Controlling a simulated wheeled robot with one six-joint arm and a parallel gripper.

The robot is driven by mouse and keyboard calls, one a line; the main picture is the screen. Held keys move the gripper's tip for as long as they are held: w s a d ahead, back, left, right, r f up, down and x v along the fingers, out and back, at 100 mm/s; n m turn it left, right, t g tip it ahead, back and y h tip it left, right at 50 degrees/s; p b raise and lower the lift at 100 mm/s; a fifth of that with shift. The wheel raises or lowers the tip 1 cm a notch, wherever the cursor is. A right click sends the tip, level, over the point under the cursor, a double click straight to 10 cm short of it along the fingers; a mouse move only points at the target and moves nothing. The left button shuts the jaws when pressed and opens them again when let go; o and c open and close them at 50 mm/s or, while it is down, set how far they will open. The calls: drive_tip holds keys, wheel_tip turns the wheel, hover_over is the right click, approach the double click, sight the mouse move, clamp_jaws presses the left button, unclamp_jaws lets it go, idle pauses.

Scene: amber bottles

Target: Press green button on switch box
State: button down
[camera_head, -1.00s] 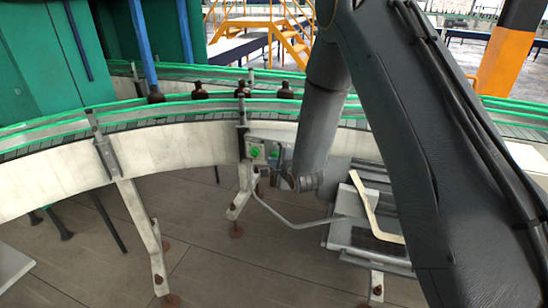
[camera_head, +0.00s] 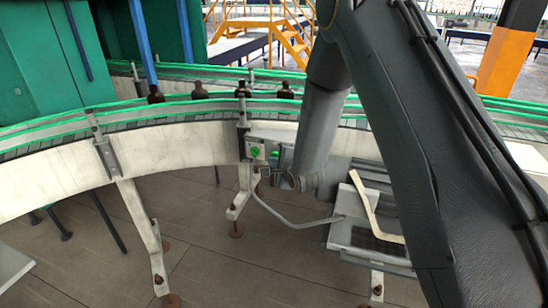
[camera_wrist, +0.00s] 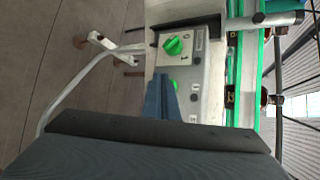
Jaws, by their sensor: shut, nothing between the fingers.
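The grey switch box (camera_head: 257,151) is fixed to the conveyor's side, left of my forearm. In the wrist view the box (camera_wrist: 200,72) fills the upper middle. It has a green rotary knob (camera_wrist: 174,46) and a second green part, the button (camera_wrist: 174,84), mostly hidden behind my fingers. The knob also shows in the head view (camera_head: 254,151). My gripper (camera_wrist: 158,78) is shut and empty, its blue-grey fingertips in front of the box beside the button. Whether they touch the box cannot be told. In the head view the gripper (camera_head: 272,175) is small and dark below the box.
The curved conveyor (camera_head: 60,184) with green rails runs behind and carries several amber bottles (camera_head: 199,91). A support leg (camera_head: 242,190) and a bent metal bar (camera_head: 290,221) stand close below the box. A metal frame (camera_head: 372,235) is at the right. Floor in front is open.

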drive_tip(key=shift+w+d, duration=0.1)
drive_tip(key=shift+w, duration=0.2)
drive_tip(key=shift+w+d+b, duration=0.2)
drive_tip(key=shift+w+b, duration=0.1)
drive_tip(key=shift+w, duration=0.1)
idle(0.8)
drive_tip(key=shift+s, duration=0.1)
drive_tip(key=shift+s+a+p, duration=0.3)
drive_tip(key=shift+s, duration=0.4)
drive_tip(key=shift+s+a, duration=0.1)
drive_tip(key=shift+s, duration=0.05)
drive_tip(key=s, duration=0.1)
drive_tip(key=s+a+p, duration=0.1)
drive_tip(key=s, duration=0.2)
drive_tip(key=shift+s+a, duration=0.25)
drive_tip(key=shift+a, duration=0.05)
idle(0.6)
